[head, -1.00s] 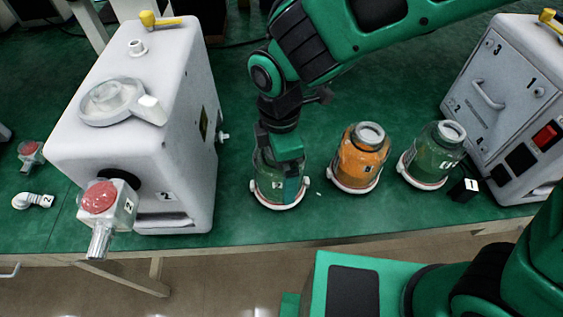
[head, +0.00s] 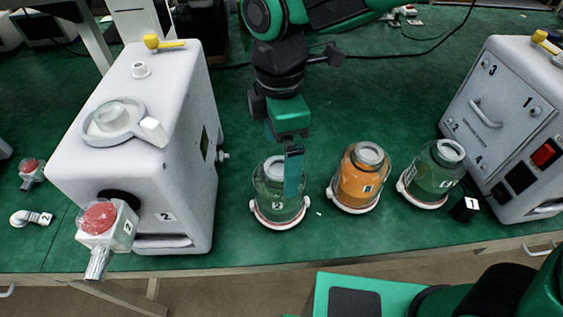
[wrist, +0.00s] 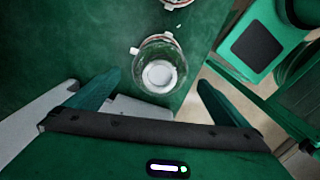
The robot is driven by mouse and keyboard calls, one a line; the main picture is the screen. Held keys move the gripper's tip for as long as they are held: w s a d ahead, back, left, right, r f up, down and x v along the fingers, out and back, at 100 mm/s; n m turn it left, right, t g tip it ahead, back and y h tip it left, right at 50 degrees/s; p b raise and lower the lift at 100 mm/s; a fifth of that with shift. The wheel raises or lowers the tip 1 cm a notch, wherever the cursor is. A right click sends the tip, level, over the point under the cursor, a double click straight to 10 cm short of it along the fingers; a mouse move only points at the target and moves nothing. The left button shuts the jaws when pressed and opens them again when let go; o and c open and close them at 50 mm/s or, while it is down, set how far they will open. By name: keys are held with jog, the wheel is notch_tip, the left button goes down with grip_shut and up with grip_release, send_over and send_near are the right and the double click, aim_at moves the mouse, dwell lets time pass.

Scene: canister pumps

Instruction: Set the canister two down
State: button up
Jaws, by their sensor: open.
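A clear green canister (head: 278,200) with a pale lid stands upright in a white ring holder (head: 277,223) on the green table, right of the left pump. Its small label is hard to read. My gripper (head: 287,165) is open just above this canister, with one finger showing in front of its upper part. In the wrist view the canister's pale lid (wrist: 158,75) lies between and beyond the two open fingers, with visible gaps. An orange canister (head: 358,183) and another green canister (head: 434,178) stand upright in their own holders to the right.
A white pump marked 2 (head: 150,165) stands close on the left, its red-topped valve (head: 103,222) reaching toward the front edge. Another pump (head: 505,125) stands at the right, with a black block (head: 464,208) beside it.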

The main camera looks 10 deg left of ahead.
jog(key=shift+r, duration=0.45)
jog(key=w+d+m, duration=0.2)
jog(key=d, duration=0.3)
jog(key=w+d+m, duration=0.2)
jog(key=d+m, duration=0.1)
jog(key=d, duration=0.2)
jog(key=w+d+m, duration=0.2)
jog(key=w+d, duration=0.1)
jog(key=d, duration=0.2)
jog(key=shift+d+r+m, duration=0.2)
jog(key=shift+r+m, duration=0.1)
jog(key=shift+m, duration=0.1)
jog(key=s+d+f+m, duration=0.1)
jog(key=s+d+m, duration=0.1)
jog(key=d+m, duration=0.75)
jog(key=s+d+m, duration=0.3)
jog(key=d+m, duration=0.1)
jog(key=d, duration=1.1)
jog(key=s+d+f+m, duration=0.2)
jog(key=s+d+m, duration=0.5)
jog(key=s+m, duration=0.1)
jog(key=shift+s+d, duration=0.15)
jog(key=shift+s, duration=0.3)
